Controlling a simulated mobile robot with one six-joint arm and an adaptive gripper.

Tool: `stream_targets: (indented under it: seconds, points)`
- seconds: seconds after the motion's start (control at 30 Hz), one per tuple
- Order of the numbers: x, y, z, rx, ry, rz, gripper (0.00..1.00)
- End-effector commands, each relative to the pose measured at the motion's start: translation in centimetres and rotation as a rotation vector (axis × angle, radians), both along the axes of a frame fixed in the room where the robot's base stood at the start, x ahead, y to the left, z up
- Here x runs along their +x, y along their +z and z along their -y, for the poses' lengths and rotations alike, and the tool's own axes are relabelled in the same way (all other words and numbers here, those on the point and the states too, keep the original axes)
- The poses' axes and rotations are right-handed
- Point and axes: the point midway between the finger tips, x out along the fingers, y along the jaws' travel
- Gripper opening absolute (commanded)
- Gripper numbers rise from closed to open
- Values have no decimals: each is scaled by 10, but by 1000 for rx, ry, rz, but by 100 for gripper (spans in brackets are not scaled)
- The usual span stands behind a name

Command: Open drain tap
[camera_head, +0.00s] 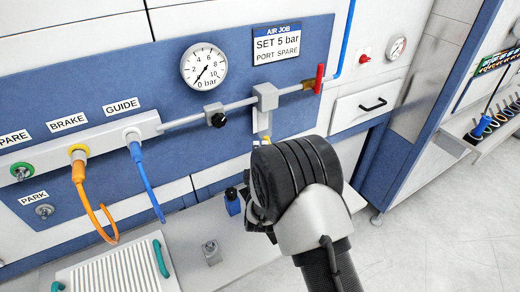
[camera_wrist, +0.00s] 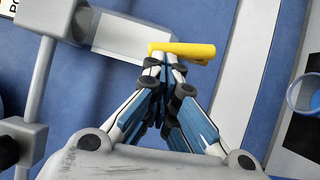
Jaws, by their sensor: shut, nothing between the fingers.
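The drain tap's yellow lever (camera_wrist: 190,51) lies across the top centre of the wrist view, at the lower end of a pale clear bowl (camera_wrist: 118,35).
A gauge (camera_head: 203,66), a red-handled valve (camera_head: 319,79) and a black knob (camera_head: 218,119) sit along the pipe above. Orange (camera_head: 90,205) and blue (camera_head: 146,180) hoses hang left.

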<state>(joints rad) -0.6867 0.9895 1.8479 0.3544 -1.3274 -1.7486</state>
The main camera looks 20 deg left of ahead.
Motion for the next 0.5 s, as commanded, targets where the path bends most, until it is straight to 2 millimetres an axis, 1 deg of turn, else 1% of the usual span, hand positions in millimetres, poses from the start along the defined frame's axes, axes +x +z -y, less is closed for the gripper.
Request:
stream_targets:
  seconds: [0.5]
  points:
    - [2, 4, 2, 45, -1, -51, 0]
